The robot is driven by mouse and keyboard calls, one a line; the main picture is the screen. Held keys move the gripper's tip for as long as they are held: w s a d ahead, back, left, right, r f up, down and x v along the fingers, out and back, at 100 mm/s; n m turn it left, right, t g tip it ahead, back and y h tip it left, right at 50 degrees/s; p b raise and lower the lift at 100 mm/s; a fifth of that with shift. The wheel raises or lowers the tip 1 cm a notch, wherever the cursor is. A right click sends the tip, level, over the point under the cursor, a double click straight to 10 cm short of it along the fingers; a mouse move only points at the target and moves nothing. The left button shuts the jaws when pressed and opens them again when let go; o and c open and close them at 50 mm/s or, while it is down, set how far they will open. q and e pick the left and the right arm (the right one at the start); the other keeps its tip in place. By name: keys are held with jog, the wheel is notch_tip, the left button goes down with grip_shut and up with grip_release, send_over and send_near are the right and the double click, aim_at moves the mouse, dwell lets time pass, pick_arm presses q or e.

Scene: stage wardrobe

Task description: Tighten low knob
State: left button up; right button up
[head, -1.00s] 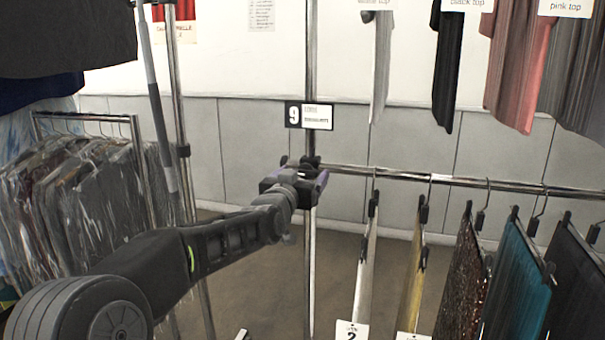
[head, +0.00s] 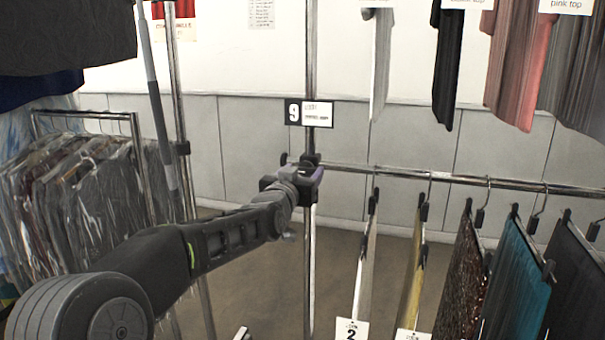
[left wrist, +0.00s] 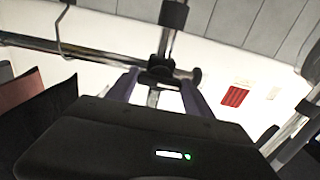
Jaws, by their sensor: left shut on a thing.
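The low knob (left wrist: 158,75) is a dark part at the black clamp where the lower rail meets the upright post. In the left wrist view it sits between the two purple-grey fingers of my left gripper (left wrist: 158,92), which is shut on it. In the head view my left gripper (head: 304,172) is at the post, just below the number 9 sign, and mostly hides the knob. The black clamp (head: 310,158) shows just above the fingers. My right gripper is in neither view.
The lower rail (head: 455,181) runs right from the post (head: 310,240) with several hanging garments. Tops hang above it. A rack of plastic-covered clothes (head: 85,200) stands at the left. The floor (head: 260,270) between is mostly clear.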

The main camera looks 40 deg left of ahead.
pick_arm(q)
jog(key=shift+m, duration=1.5)
jog(key=m, duration=0.4)
jog(key=m+p, duration=0.1)
jog(key=m, duration=0.4)
jog(key=shift+m, duration=0.4)
jog(key=m+p, duration=0.1)
jog(key=m, duration=0.4)
jog(key=shift+f, duration=0.1)
jog(key=o, duration=1.4)
jog(key=shift+c, duration=0.2)
jog(key=shift+s, duration=0.1)
